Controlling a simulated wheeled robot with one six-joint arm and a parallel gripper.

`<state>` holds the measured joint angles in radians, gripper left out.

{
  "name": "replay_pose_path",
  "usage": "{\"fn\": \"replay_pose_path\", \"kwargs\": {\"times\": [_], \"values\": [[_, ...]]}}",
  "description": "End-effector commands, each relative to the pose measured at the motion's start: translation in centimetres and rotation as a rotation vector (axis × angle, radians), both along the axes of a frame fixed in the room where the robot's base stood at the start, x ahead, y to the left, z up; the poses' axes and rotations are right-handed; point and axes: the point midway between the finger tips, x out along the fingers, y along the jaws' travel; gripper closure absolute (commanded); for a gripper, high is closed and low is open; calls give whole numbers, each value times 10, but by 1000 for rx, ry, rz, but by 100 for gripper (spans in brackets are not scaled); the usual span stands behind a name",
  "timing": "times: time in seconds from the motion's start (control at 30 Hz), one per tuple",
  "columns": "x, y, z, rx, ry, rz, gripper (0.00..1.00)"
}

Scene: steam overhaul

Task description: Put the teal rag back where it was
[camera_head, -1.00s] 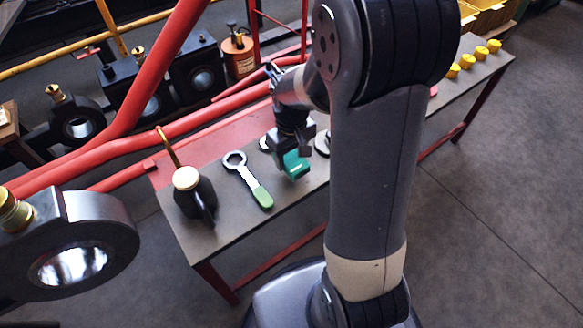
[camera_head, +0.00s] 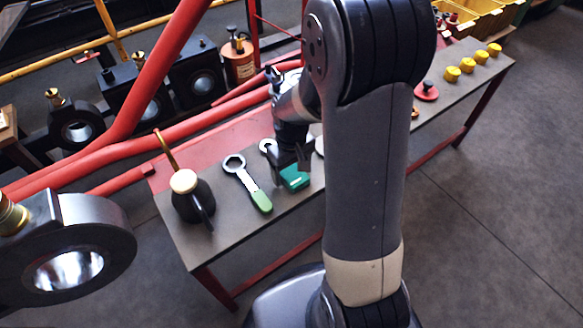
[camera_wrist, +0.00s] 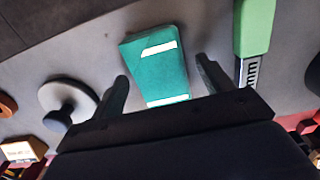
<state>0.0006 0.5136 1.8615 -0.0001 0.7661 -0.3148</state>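The teal rag (camera_head: 294,177) is a folded block with a pale stripe, lying on the grey bench top. In the wrist view the rag (camera_wrist: 157,66) lies flat on the bench, ahead of and between the fingers, with gaps at both sides. My gripper (camera_head: 287,164) is just above it, and its two fingers (camera_wrist: 161,72) are spread apart in the wrist view. The rag's near edge is close to the gripper body.
A green-handled wrench (camera_head: 248,183) lies left of the rag, with a black oil can (camera_head: 191,195) farther left. The wrist view shows a disc with a dark knob (camera_wrist: 68,103) beside the left finger. Yellow caps (camera_head: 468,66) stand at the bench's far right.

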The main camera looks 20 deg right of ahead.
Motion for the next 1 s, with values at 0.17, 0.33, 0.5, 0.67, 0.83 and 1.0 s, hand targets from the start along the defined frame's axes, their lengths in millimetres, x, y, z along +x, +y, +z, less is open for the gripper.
{"fn": "replay_pose_path", "kwargs": {"times": [0.17, 0.33, 0.5, 0.67, 0.83, 1.0], "values": [[0, 0, 0, 0, 0, 0, 24], [1, 0, 9, 0, -2, 0, 24], [1, 0, 41, 0, -4, 0, 24], [1, 0, 77, 0, -5, 0, 24], [1, 0, 107, 0, -4, 0, 24], [0, 0, 121, 0, -1, 0, 24]]}}
